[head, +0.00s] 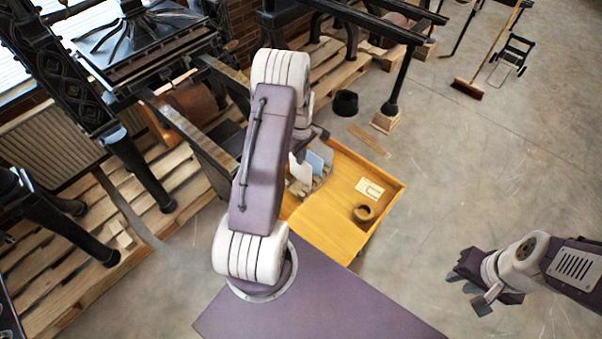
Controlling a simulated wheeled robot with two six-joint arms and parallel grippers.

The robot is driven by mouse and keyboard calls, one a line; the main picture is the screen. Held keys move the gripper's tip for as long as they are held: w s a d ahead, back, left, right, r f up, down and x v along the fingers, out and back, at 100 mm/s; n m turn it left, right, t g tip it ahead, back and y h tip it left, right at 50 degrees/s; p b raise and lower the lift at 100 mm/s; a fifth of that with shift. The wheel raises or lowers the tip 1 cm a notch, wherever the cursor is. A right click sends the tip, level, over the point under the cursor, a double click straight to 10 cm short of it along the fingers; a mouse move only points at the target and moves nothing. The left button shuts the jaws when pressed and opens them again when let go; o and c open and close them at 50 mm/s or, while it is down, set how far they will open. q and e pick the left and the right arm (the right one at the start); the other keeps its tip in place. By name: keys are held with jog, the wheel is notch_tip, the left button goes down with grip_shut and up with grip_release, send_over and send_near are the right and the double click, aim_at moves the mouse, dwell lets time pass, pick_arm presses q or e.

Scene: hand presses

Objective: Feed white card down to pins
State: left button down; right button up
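A white card (300,169) stands upright at the left of the wooden worktop (330,224), close beside my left arm. A light blue card (315,163) and another pale card (326,152) stand behind it, seemingly in a small rack (318,182). A flat cream piece with a U-shaped outline (369,188) lies on the worktop; I cannot make out separate pins. My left gripper (312,135) is mostly hidden behind its own arm, above the cards; its fingers do not show clearly. My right gripper (468,288) is open and empty over the floor at right.
A black hand press (150,45) and pallets (50,280) fill the left. A broom (468,88) stands at the back right.

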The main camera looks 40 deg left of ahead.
pick_arm(q)
jog(key=shift+r, duration=0.35)
notch_tip(320, 180, up, 6)
jog(key=p, duration=0.5)
jog(key=shift+f, duration=0.1)
